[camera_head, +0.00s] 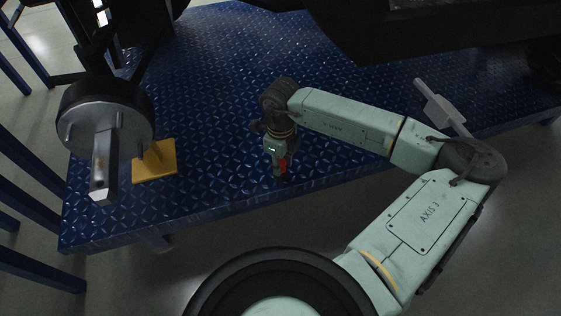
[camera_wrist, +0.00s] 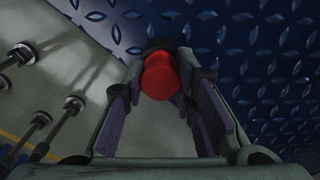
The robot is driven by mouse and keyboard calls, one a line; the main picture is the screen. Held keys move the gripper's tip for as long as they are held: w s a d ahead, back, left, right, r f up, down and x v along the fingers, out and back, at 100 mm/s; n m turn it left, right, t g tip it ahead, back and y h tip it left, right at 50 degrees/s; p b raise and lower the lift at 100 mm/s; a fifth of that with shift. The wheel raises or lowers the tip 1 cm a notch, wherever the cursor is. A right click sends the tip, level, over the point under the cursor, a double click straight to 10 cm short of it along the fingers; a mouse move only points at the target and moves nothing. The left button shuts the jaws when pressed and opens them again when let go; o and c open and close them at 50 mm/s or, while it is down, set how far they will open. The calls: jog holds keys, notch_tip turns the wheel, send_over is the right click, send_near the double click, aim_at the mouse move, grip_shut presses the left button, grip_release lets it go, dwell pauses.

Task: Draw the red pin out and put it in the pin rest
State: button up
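The red pin (camera_wrist: 160,76) shows its round head in the wrist view, pointing toward the camera. A dark part lies right behind it, and how the pin is seated there is hidden. My gripper (camera_wrist: 160,85) has one finger on each side of the pin's head. A narrow gap seems to show beside the head, and I see no clear grip on it. In the head view my gripper (camera_head: 280,172) points down at the near edge of the blue platform, with the red pin (camera_head: 283,166) beside its fingers. I cannot pick out the pin rest with certainty.
The blue tread-plate platform (camera_head: 215,115) is mostly bare. A yellow block (camera_head: 155,161) lies on it at left, next to a dark hub with a metal shaft (camera_head: 104,150). A grey block with a bar (camera_head: 440,107) is at right. Dark machinery overhangs the top right.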

jog(key=o, duration=0.5)
jog(key=shift+r, duration=0.1)
notch_tip(320, 180, up, 12)
dwell(0.5)
